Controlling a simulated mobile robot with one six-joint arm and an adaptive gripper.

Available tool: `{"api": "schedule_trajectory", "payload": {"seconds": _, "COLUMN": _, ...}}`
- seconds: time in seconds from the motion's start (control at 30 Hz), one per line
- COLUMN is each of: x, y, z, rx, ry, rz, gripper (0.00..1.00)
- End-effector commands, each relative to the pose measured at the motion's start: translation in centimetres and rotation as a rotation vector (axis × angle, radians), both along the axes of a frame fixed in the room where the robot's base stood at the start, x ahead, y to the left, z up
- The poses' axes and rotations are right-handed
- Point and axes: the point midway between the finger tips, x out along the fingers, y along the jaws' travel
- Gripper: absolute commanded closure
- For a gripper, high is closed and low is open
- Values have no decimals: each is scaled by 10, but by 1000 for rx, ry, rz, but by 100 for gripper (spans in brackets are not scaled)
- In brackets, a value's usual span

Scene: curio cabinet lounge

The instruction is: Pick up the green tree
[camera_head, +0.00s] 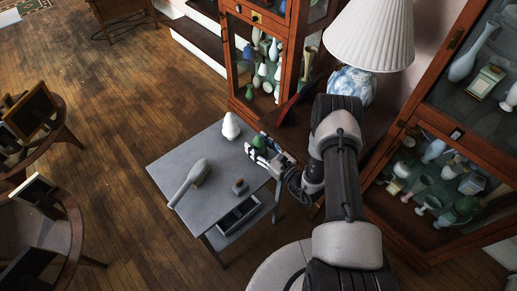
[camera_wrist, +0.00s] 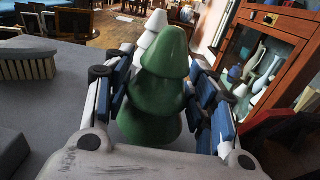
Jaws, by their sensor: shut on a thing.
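The green tree (camera_wrist: 158,85) stands upright between the fingers of my gripper (camera_wrist: 160,112) in the wrist view, with the blue finger pads on both its sides. In the head view the green tree (camera_head: 259,142) shows small at the right side of the grey table (camera_head: 179,163), partly hidden by my gripper (camera_head: 264,155). My gripper is shut on the tree. I cannot tell whether the tree's base touches the table top. A white tree (camera_head: 231,126) stands at the table's back edge, and shows behind the green tree in the wrist view (camera_wrist: 152,28).
A brush (camera_wrist: 28,60) shows left of my gripper. Glass cabinets (camera_head: 289,45) stand behind and at right, near a white-shaded lamp (camera_head: 370,35). Chairs stand left, with open floor between.

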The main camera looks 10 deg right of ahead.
Motion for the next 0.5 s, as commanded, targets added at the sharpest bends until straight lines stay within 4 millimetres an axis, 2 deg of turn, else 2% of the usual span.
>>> {"api": "schedule_trajectory", "payload": {"seconds": 0.17, "x": 0, "y": 0, "z": 0, "rx": 0, "ry": 0, "rz": 0, "gripper": 77}}
{"api": "schedule_trajectory", "payload": {"seconds": 0.5, "x": 0, "y": 0, "z": 6, "rx": 0, "ry": -1, "rz": 0, "gripper": 78}}
